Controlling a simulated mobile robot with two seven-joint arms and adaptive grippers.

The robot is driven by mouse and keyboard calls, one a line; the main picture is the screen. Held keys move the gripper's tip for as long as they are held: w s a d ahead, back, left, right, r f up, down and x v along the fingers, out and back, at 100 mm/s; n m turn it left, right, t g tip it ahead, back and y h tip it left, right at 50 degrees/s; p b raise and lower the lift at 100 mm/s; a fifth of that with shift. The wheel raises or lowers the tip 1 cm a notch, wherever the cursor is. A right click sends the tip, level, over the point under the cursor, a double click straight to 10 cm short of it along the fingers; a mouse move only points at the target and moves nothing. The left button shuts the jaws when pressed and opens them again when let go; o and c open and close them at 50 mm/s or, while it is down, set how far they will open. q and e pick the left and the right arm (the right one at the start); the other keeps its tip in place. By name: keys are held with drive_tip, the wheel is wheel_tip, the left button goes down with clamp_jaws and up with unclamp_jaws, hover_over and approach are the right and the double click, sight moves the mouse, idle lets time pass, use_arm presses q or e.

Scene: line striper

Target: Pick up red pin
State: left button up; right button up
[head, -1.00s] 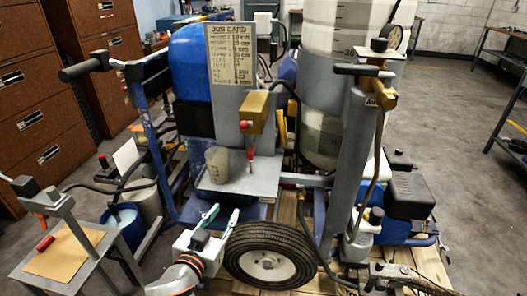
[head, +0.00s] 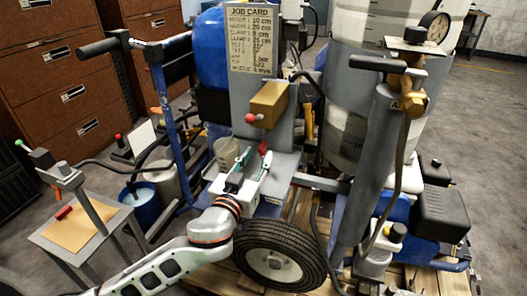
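A red pin (head: 263,147) stands above the small grey shelf on the front of the machine, below a brass-coloured block (head: 268,104). My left gripper (head: 254,162) reaches up to the shelf from the lower left, its fingertips close to the pin. Its fingers look apart, with the pin near the right-hand finger; I cannot tell whether they touch it. The pin's lower part is hidden by the gripper. My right gripper is not in view.
A grey cup (head: 226,153) stands just left of the gripper. A black tyre (head: 280,255) is below it. A job card (head: 249,40) is above. A side table (head: 50,240) with a red item (head: 64,212) stands at left.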

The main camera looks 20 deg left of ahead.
sight(260, 153)
use_arm(q)
drive_tip(key=shift+w, duration=2.6)
clamp_jaws()
